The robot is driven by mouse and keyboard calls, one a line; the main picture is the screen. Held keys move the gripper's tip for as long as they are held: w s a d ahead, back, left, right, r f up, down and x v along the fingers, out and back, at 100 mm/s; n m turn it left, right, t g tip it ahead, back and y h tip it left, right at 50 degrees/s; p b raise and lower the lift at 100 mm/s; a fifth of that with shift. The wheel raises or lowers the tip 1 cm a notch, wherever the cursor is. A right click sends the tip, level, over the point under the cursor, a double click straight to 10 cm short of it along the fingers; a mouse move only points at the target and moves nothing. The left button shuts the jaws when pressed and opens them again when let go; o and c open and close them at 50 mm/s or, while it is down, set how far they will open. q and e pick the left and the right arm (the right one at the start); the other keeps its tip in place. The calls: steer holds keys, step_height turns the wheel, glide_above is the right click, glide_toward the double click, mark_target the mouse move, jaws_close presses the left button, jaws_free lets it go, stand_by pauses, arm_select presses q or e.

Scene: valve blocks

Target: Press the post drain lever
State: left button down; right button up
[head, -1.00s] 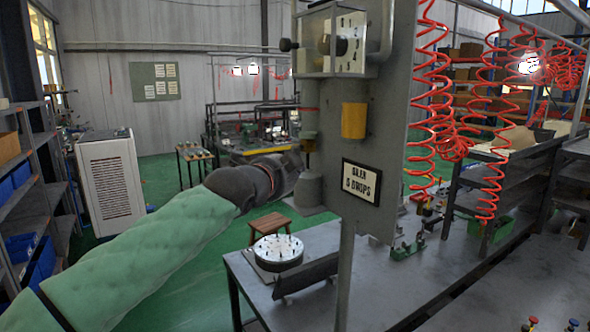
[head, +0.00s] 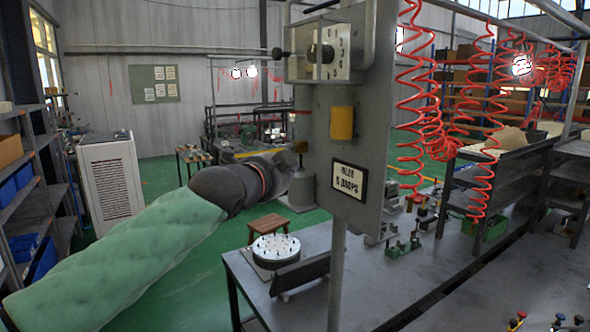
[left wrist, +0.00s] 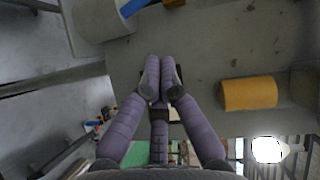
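The grey post panel (head: 372,110) stands in the middle of the head view, with a clear gauge box, a yellow cylinder (head: 342,122) and an oiler sign (head: 350,182). A grey cup (head: 300,190) hangs low on its left side. My left gripper (head: 292,160) is at the panel's left edge, above this cup; its tips are hidden there. In the left wrist view my left gripper (left wrist: 160,65) has its purple fingers drawn together, with nothing seen between them. A blue bar (left wrist: 137,7) shows beside a grey cylinder at the top; I cannot tell whether it is the drain lever.
A grey workbench (head: 400,285) spans the lower right, with a round dial plate (head: 277,250) on it. Red coiled hoses (head: 432,120) hang at the right. A wooden stool (head: 268,228) stands behind the bench. Green floor is open left of the post.

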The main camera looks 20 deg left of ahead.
arm_select(q)
steer(key=s+a, duration=0.1)
steer(key=s, duration=0.5)
steer(key=shift+s+a+r, duration=0.15)
steer(key=shift+s+r, duration=0.2)
arm_select(e)
steer(key=shift+w+a, duration=0.2)
steer(key=shift+r, duration=0.1)
